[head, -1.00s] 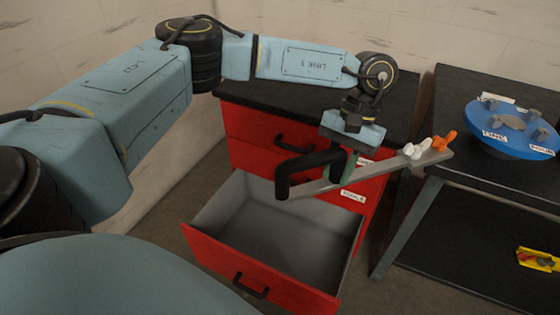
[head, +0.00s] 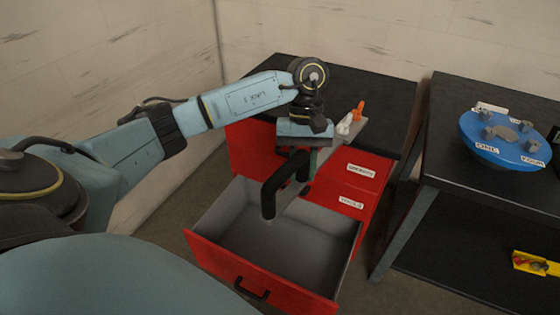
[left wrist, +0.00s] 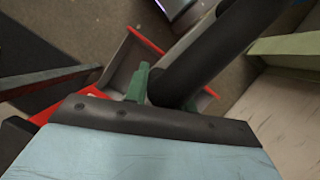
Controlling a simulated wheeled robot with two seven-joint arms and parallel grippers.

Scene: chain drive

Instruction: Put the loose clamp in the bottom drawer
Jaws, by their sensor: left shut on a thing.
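The clamp, a grey bar with a thick black bent handle (head: 284,186) and white and orange pieces (head: 350,120) at its far end, is in the head view. My left gripper (head: 311,163) is shut on it and holds it tilted above the open bottom drawer (head: 215,262). The handle end hangs over the drawer's inside; the bar reaches back toward the cabinet top. The drawer has a red front and a grey, empty-looking inside. In the left wrist view the black handle (left wrist: 215,50) crosses beside a green finger (left wrist: 138,82), with red drawer edges beyond. My right gripper is not in view.
The red cabinet has a black top (head: 385,105) and shut, labelled upper drawers (head: 350,172). A black table (head: 450,155) at the right carries a blue round stand (head: 485,153) with grey parts. A yellow item (head: 530,262) lies on its lower shelf.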

